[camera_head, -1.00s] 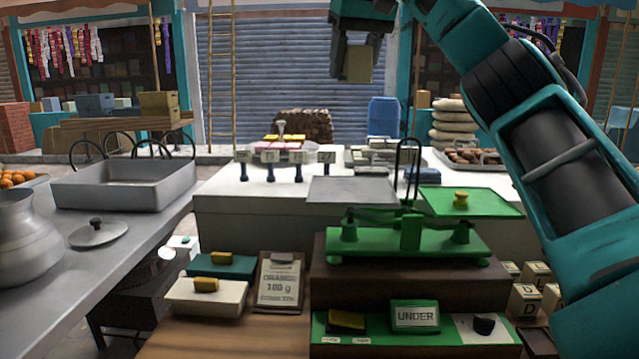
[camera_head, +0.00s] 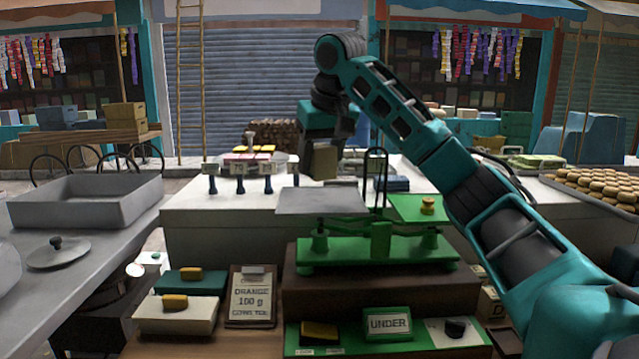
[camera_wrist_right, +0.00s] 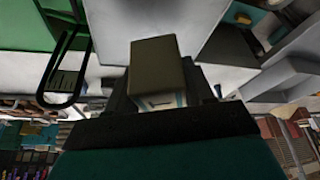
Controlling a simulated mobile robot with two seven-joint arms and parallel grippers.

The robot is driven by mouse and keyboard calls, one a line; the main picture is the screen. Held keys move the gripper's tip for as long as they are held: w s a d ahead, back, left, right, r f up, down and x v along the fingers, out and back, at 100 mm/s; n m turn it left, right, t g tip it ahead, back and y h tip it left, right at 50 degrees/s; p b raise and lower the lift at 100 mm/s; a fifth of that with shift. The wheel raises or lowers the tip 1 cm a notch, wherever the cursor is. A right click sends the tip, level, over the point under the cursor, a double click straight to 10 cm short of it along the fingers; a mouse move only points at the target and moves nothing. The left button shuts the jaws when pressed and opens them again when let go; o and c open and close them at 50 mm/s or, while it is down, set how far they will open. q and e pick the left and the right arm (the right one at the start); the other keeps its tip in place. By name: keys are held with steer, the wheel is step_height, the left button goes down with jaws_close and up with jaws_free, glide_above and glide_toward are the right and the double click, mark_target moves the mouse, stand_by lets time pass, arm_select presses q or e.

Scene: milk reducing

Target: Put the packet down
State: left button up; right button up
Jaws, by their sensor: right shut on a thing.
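A brown packet (camera_head: 320,163) hangs in my right gripper (camera_head: 325,142), which is shut on it. The packet is above the grey left pan (camera_head: 321,201) of the green balance scale (camera_head: 380,248), with a small gap between them. In the right wrist view the packet (camera_wrist_right: 158,66) sits between the dark fingers of my right gripper (camera_wrist_right: 160,100). A small yellow weight (camera_head: 427,205) stands on the scale's green right pan (camera_head: 405,211). My left gripper is not in view.
An "ORANGE 100 g" board (camera_head: 251,296) stands left of the scale. Yellow blocks lie on a teal tray (camera_head: 215,282) and a cream tray (camera_head: 168,318). An "UNDER" sign (camera_head: 388,323) stands in front. A black curved handle (camera_head: 375,165) rises behind the pans.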

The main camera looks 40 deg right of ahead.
mark_target(327, 148)
steer(key=shift+f, duration=2.35)
steer(key=shift+f, duration=0.1)
steer(key=o, duration=1.1)
steer(key=v, duration=1)
steer(key=shift+v, duration=1.15)
steer(key=shift+w, duration=0.1)
